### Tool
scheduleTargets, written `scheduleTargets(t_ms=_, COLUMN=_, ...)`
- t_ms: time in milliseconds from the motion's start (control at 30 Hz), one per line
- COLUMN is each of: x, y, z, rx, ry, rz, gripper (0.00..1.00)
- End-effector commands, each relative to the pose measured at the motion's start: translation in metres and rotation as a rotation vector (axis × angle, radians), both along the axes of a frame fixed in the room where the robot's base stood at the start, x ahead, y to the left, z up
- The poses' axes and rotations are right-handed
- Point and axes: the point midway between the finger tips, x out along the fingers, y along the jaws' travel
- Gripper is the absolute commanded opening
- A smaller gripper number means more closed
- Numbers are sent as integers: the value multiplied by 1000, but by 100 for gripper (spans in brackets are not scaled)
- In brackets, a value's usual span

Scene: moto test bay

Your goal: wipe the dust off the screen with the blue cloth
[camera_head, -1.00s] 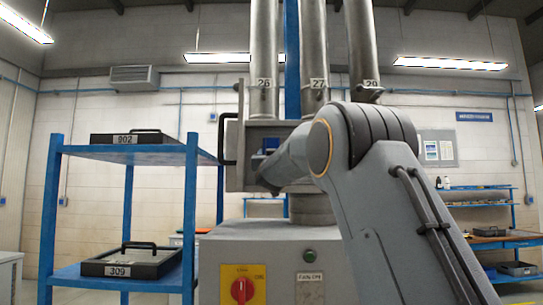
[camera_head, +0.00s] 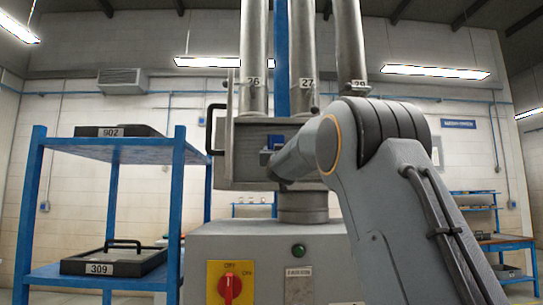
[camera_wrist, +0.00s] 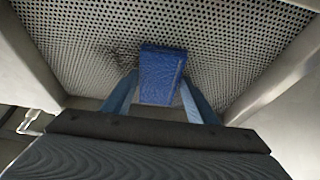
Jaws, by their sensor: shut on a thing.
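The screen (camera_wrist: 235,45) is a pale perforated metal sheet that fills the upper part of the wrist view. Dark, speckled dust (camera_wrist: 113,56) lies on it just left of the cloth. The blue cloth (camera_wrist: 161,72) is a folded, textured pad against or very near the screen; contact cannot be told. My gripper (camera_wrist: 160,96) is shut on the cloth, one blue-grey finger on each side. In the head view a small blue patch (camera_head: 276,142) shows inside the open metal housing (camera_head: 247,170); my arm hides most of the gripper and the screen.
Housing walls close in on both sides of the wrist view. Below the housing stands a grey cabinet with a red switch (camera_head: 230,288). An open door with a black handle (camera_head: 210,130) is at its left. A blue shelf (camera_head: 150,150) holds trays marked 902 and 309.

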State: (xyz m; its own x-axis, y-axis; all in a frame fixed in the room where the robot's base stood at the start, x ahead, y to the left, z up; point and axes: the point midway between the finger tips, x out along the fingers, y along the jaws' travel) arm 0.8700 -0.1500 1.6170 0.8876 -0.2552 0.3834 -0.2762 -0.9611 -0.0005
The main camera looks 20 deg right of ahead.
Motion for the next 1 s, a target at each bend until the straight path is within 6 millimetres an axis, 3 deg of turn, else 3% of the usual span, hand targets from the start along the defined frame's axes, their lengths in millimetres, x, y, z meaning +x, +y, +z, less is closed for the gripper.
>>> scheduleTargets(t_ms=1000, x=-16, y=-59, z=-1, rx=-1, ry=0, rz=-1, gripper=34)
